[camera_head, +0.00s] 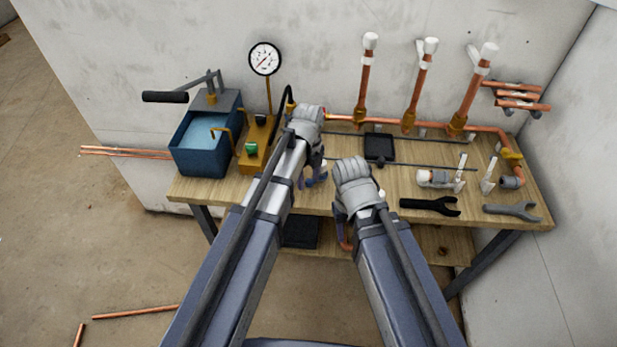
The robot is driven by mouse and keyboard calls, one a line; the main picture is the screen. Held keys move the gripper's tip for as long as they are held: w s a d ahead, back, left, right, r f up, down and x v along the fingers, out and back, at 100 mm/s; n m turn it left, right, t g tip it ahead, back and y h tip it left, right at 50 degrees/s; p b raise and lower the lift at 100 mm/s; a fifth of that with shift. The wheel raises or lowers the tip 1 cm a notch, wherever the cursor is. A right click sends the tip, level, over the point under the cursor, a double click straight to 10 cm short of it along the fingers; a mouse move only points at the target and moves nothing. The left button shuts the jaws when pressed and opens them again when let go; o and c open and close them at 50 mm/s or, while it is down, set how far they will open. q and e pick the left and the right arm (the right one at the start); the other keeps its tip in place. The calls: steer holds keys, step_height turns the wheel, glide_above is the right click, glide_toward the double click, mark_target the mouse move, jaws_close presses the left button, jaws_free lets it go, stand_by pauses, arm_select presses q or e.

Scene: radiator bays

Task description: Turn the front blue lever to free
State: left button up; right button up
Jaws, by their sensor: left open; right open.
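A small blue piece (317,181), which looks like the blue lever, shows at the middle of the workbench, just beside the fingers of my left gripper (311,170). Most of it is hidden behind my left wrist and fingers, so I cannot tell how its handle is turned or whether the gripper touches it. My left gripper points down and is open. My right gripper (342,207) is at the bench's front edge, to the right of the blue piece, and is open. Its fingers are largely hidden by my own wrist. No second blue lever is clearly visible.
The wooden bench (400,185) carries a blue tank pump (200,148), a gauge (265,58), a black tray (379,147), a black wrench (430,205) and a grey wrench (511,211). Copper risers (417,92) stand at the back. A copper pipe (345,238) shows below the front edge.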

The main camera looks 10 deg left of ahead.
arm_select(q)
step_height(320, 180, up, 8)
steer(key=p, duration=0.8)
steer(key=shift+f, duration=0.1)
